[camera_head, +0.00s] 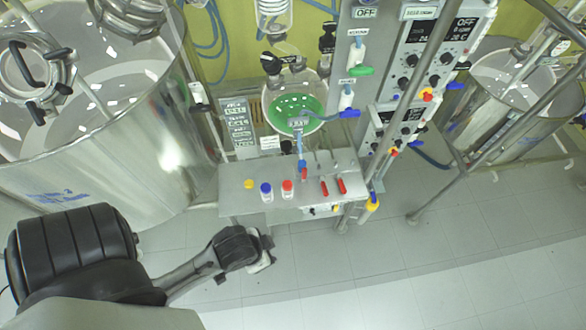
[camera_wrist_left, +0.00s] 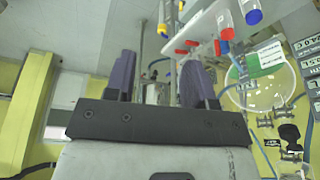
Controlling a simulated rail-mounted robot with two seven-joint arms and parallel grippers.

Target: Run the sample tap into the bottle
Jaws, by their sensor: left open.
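A glass reactor vessel (camera_head: 297,108) with green liquid hangs over the metal shelf (camera_head: 232,203); it also shows in the left wrist view (camera_wrist_left: 264,88). A blue and red tap (camera_head: 302,164) sits below the vessel. A blue-capped bottle (camera_head: 266,194) and a red-capped bottle (camera_head: 287,192) stand upright on the shelf, left of the tap. The blue-capped one (camera_wrist_left: 250,10) and red-capped one (camera_wrist_left: 226,26) show in the left wrist view. My left gripper (camera_head: 266,256) is low, in front of the shelf, apart from the bottles. Its fingers (camera_wrist_left: 158,75) are open and empty. My right gripper is out of view.
A yellow cap (camera_head: 249,184) lies on the shelf's left end. Red handles (camera_head: 332,187) are at its right. A large steel tank (camera_head: 100,160) stands left, and control panels (camera_head: 425,45) and metal poles stand right. The floor (camera_head: 420,260) in front is clear.

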